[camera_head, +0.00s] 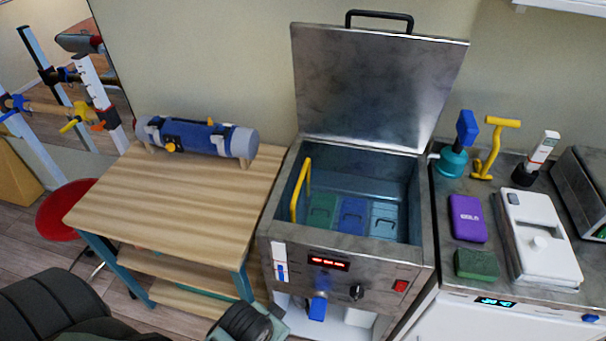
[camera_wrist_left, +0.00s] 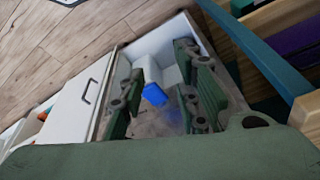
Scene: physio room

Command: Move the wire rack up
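The open metal tank (camera_head: 345,240) stands in the middle of the head view with its lid (camera_head: 378,85) raised. A yellow handle (camera_head: 300,190) rises inside its left wall; it looks like part of the wire rack, whose wires I cannot make out. A green pack (camera_head: 321,211), a blue pack (camera_head: 352,216) and a grey pack (camera_head: 384,220) lie low in the tank. My left gripper (camera_head: 246,322) is low in front of the tank, well below the handle. Its fingers are apart and empty in the left wrist view (camera_wrist_left: 160,100). My right gripper is not in view.
A wooden table (camera_head: 170,200) with a blue cylinder device (camera_head: 200,137) stands left of the tank. A blue tap (camera_head: 317,308) juts from the tank's front. The right counter holds a purple box (camera_head: 467,218), a green block (camera_head: 476,264) and a white device (camera_head: 540,240).

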